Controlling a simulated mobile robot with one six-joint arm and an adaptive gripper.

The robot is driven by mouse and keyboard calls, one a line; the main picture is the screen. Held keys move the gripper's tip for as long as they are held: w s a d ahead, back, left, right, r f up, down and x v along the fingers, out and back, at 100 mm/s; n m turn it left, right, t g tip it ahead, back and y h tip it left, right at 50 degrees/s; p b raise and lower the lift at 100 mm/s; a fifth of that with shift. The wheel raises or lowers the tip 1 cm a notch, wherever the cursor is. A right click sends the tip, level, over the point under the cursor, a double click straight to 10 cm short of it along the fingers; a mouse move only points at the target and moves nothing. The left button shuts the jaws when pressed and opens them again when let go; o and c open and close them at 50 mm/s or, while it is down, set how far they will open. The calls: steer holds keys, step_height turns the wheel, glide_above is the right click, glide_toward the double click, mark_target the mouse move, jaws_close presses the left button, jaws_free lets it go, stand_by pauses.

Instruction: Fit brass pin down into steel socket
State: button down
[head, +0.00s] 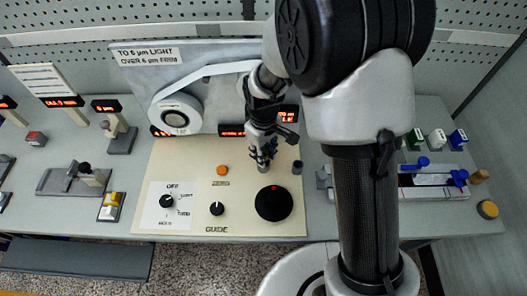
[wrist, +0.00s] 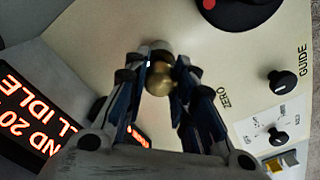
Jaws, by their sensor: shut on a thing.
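My gripper (head: 263,160) hangs over the cream panel, left of a small grey metal cylinder that looks like the steel socket (head: 297,167). In the wrist view my gripper (wrist: 161,72) is shut on the brass pin (wrist: 160,80), of which a rounded brass end shows between the fingers. A grey rounded shape sits just beyond the brass; I cannot tell whether it belongs to the pin. The pin's lower end is hidden, as is the socket's opening.
The cream panel (head: 190,226) carries a large black knob (head: 274,203), a smaller guide knob (head: 217,208) and an orange button (head: 222,170). A tape reel (head: 175,117) stands behind. A tray with blue-handled tools (head: 435,180) lies right of my arm.

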steer(key=shift+f, duration=0.35)
steer(key=c, duration=1.3)
jaws_free()
step_height(320, 180, up, 11)
steer(key=shift+f, duration=0.2)
steer(key=shift+r, duration=0.75)
